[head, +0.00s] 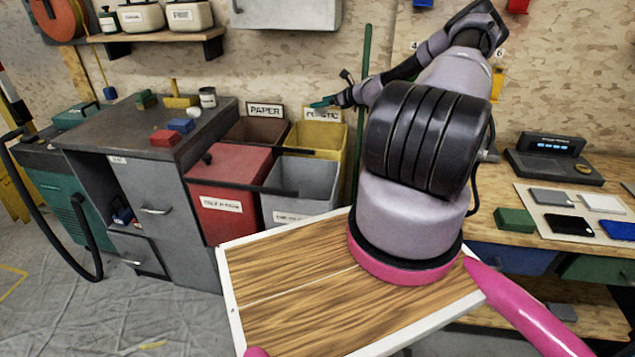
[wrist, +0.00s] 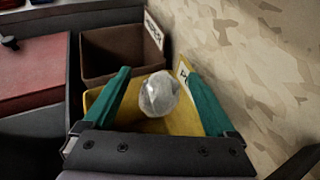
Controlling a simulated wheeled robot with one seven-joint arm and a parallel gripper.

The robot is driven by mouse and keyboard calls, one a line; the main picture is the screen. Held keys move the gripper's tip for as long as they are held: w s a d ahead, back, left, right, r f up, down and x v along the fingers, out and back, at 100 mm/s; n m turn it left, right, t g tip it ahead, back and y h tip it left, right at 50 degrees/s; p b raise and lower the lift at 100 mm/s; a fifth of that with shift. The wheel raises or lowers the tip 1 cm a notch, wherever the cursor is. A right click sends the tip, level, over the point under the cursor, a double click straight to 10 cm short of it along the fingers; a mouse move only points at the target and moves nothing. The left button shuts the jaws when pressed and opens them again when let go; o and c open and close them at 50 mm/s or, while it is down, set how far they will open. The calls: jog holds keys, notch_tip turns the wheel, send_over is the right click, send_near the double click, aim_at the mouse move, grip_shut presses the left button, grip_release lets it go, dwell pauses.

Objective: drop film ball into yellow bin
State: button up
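The film ball (wrist: 158,93), a crumpled, pale, see-through ball, shows in the wrist view between and below the teal fingers of my gripper (wrist: 158,78). The fingers are spread, with a gap on each side of the ball. The yellow bin (wrist: 183,122) lies behind the ball in that view; I cannot tell whether the ball is in the air or resting inside. In the head view my gripper (head: 322,103) is above the yellow bin (head: 328,143), which stands at the back right of the bin group. I cannot make out the ball there.
A brown bin (head: 258,131) labelled PAPER, a red lidded bin (head: 228,170) and a grey bin (head: 300,180) adjoin the yellow one. A dark cabinet (head: 100,132) with small blocks stands left. A green pole (head: 362,90) stands right of my gripper.

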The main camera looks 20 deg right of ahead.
notch_tip(320, 180, up, 10)
dwell(0.7)
